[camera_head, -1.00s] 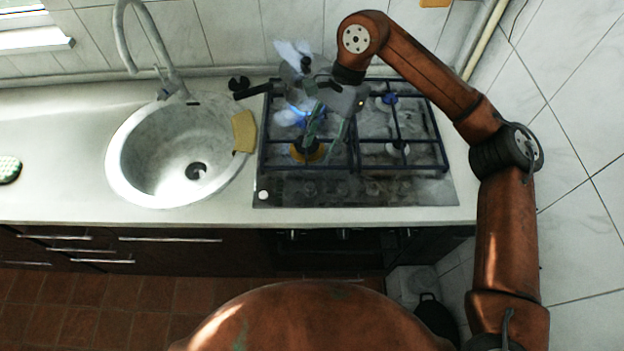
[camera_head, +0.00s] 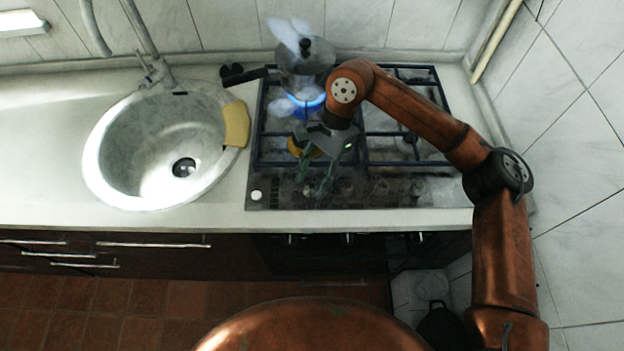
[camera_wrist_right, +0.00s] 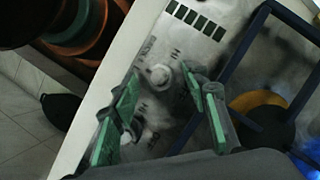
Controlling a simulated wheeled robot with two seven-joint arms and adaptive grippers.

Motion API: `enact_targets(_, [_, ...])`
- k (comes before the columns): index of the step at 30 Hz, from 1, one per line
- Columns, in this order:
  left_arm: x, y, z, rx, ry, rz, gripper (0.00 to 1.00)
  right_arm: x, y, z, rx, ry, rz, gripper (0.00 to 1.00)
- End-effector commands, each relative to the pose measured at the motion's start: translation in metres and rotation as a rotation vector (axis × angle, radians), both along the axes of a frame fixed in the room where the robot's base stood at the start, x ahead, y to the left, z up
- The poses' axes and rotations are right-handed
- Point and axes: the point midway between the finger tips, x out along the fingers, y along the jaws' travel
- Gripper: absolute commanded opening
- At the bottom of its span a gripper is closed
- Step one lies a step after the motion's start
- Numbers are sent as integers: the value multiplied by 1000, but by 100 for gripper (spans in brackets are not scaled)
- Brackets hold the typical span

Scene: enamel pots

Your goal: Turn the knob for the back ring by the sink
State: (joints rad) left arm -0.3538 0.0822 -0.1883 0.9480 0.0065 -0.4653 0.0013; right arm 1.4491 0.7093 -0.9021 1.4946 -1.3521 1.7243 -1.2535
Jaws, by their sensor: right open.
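The gas hob (camera_head: 440,197) has a row of knobs along its front strip. My right gripper (camera_head: 314,190) is open and empty above the left part of that strip. In the right wrist view, a pale round knob (camera_wrist_right: 160,76) shows between the two green-padded fingertips of my right gripper (camera_wrist_right: 160,74), and I cannot tell whether they touch it. A second knob (camera_wrist_right: 131,131) lies lower, partly behind a finger. The back ring by the sink burns with a blue flame (camera_head: 308,101) under a grey pot (camera_head: 291,60). My left gripper is not in view.
A yellow cloth or sponge (camera_head: 236,123) lies on the sink rim.

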Motion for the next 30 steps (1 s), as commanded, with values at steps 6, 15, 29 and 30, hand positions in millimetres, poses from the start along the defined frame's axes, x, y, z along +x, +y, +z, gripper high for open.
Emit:
enact_targets(6, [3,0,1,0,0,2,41,-2,2,-5,0,0,0,42])
enact_targets(15, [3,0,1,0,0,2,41,-2,1,-5,0,0,0,31])
enact_targets(29, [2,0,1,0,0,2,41,-2,1,-5,-1,1,0,0])
enact_targets(30, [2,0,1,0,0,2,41,-2,1,-5,0,0,-1,0])
